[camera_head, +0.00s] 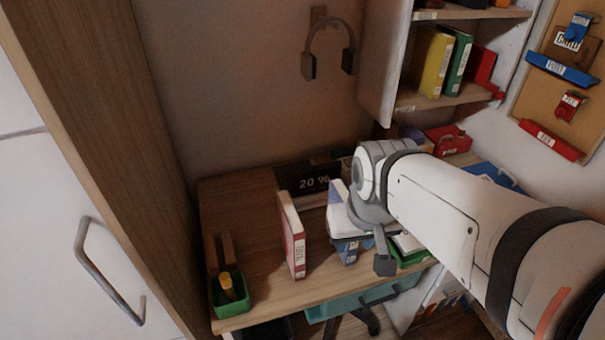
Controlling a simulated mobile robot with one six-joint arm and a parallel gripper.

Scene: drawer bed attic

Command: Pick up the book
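A red book with a pale edge and a label low on its spine (293,240) stands upright on the wooden desk (250,296). My gripper (382,260) hangs over the desk to the right of this book and looks apart from it.
A green pen cup (230,294) stands at the desk's front left corner. A dark display reading "20 %" (312,183) is at the back. A green tray (412,262) is partly hidden by my arm. A wooden cabinet side (110,130) borders the left. Bare desk lies around the red book.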

